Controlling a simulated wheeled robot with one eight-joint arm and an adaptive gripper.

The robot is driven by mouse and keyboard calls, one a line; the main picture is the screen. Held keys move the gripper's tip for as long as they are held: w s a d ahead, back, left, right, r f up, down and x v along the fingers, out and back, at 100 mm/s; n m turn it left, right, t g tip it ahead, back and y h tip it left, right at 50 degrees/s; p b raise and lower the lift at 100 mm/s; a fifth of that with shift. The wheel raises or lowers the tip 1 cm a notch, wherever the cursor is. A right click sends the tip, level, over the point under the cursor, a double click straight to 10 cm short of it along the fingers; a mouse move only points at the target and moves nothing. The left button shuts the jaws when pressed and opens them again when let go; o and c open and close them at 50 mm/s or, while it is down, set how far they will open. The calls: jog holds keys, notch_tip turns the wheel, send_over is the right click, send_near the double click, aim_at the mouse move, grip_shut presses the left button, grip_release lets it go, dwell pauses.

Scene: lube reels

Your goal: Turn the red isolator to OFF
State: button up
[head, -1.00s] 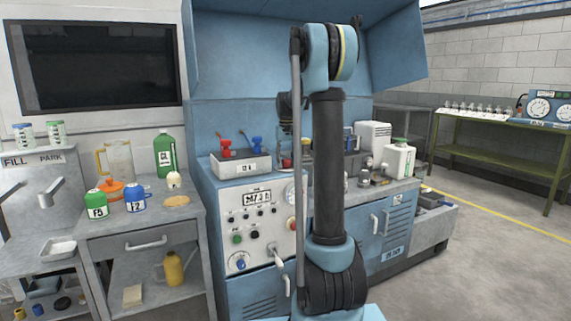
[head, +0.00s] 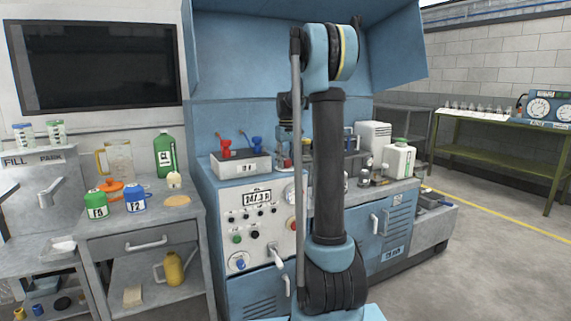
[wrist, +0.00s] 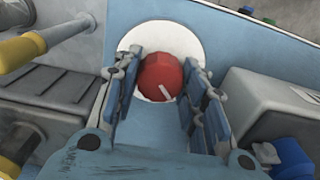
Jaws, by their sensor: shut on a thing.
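The red isolator (wrist: 161,76) is a round red knob with a pale pointer line, set on a white round plate (wrist: 187,38) on a light blue panel. In the wrist view the pointer slants toward the lower right. My gripper (wrist: 164,82) has its blue fingers on either side of the knob, closed on it. The finger contact is partly hidden by the pads. No OFF marking is readable.
A yellow-ended bar (wrist: 22,50) is at the left of the wrist view and a grey box (wrist: 270,105) at the right. The blue console (head: 262,225) stands behind my arm. A grey box with red and blue levers (head: 240,163) sits on it.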

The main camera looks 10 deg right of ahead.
aim_at(286, 160)
jog(key=o, duration=1.1)
jog(key=shift+c, duration=0.2)
jog(key=shift+r, duration=0.15)
notch_tip(286, 160, up, 12)
jog(key=shift+f, duration=0.2)
